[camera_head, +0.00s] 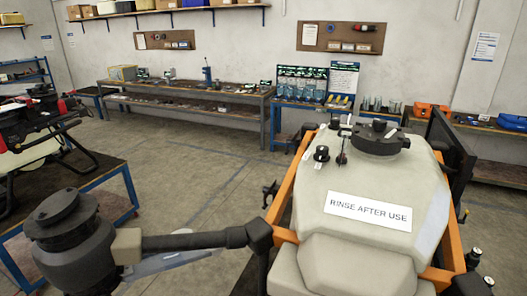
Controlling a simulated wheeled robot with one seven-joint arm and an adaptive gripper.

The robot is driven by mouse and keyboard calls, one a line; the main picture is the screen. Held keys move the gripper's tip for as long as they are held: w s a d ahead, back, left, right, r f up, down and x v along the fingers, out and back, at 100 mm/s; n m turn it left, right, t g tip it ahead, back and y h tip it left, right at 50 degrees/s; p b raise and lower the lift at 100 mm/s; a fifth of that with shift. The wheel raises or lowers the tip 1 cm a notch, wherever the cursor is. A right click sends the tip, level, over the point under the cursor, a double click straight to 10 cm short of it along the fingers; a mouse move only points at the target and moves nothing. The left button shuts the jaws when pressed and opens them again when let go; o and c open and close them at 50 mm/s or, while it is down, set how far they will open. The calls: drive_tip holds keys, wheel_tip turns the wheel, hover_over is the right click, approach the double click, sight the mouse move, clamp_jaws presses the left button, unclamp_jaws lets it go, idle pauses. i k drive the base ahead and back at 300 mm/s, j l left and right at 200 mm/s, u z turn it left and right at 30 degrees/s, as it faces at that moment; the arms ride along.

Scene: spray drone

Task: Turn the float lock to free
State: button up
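The spray drone fills the lower right, with a large pale tank (350,240) in an orange frame (283,190). The tank carries a white label (368,212) reading "RINSE AFTER USE". A wide black cap (380,139) sits on its top. Left of the cap stand a small round black knob (321,154) and a thin dark upright part (342,151). I cannot tell which of these small fittings is the float lock, or how it is turned. My gripper is not in view.
A drone boom (195,242) with a dark motor (66,220) reaches across the lower left. Another machine stands on a blue-framed table (105,180) at left. Workbenches (190,92) line the back wall. The concrete floor (210,165) between is clear.

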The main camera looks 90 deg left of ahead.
sight(322, 150)
drive_tip(key=u, duration=2.6)
